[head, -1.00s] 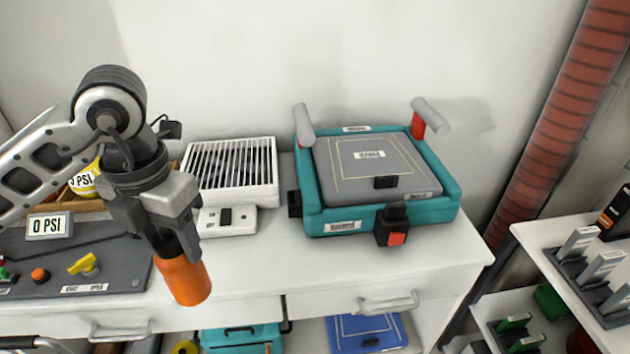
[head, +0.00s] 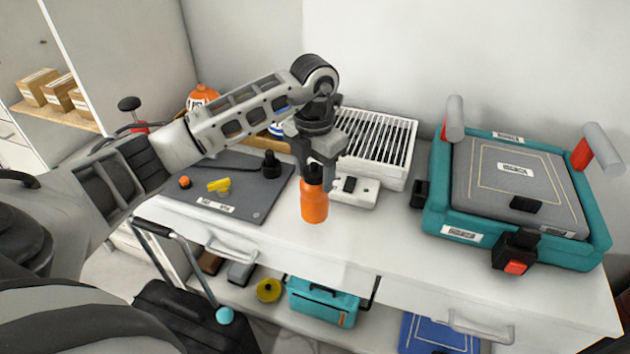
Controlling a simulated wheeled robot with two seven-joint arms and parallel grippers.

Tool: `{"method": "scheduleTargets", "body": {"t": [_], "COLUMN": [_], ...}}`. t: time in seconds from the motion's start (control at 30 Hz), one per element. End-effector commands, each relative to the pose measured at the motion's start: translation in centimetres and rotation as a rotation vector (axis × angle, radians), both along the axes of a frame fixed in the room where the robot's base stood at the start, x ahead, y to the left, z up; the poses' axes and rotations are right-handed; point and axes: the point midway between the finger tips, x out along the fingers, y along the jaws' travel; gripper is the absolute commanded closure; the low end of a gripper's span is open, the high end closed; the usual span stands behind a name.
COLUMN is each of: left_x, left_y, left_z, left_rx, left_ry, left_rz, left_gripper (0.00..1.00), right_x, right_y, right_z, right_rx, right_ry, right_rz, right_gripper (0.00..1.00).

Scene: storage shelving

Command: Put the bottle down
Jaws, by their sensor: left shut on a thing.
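An orange bottle (head: 314,203) with a dark top is upright over the front part of the white counter (head: 384,241). My left gripper (head: 314,172) points down and is shut on the bottle's upper end. Whether the bottle's base touches the counter or hangs just above it, I cannot tell. My right gripper is not in view.
A white slatted unit (head: 375,140) stands behind the bottle, with a small white switch box (head: 354,190) close by. A dark control panel (head: 235,188) lies to the left. A teal press-like device (head: 520,195) stands right.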

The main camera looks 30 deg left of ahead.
Motion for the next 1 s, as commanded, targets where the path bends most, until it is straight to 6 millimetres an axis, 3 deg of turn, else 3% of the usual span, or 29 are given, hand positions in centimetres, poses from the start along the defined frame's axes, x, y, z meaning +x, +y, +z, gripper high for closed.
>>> {"method": "scheduleTargets", "body": {"t": [0.17, 0.4, 0.77, 0.8, 0.87, 1.0], "left_x": [0.7, 0.7, 0.8, 0.8, 0.8, 0.8], "left_y": [0.3, 0.3, 0.4, 0.4, 0.4, 0.4], "left_z": [-0.9, -3.8, -4.5, -4.5, -4.4, -4.4], "left_rx": [-0.001, -0.002, 0.000, 0.000, 0.000, 0.000], "left_ry": [-0.001, 0.000, -0.002, -0.001, -0.001, 0.000], "left_rz": [-0.001, -0.001, -0.001, -0.001, -0.001, -0.001], "left_gripper": [0.93, 0.93, 0.93, 0.42, 0.26, 0.26], "right_x": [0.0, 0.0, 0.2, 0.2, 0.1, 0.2], "right_y": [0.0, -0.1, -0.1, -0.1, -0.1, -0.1], "right_z": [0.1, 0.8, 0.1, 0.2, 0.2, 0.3], "right_rx": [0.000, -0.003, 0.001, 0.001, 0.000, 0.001], "right_ry": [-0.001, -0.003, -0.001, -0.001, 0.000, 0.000], "right_rz": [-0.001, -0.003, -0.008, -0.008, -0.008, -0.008], "right_gripper": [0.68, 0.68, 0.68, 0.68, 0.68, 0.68]}}
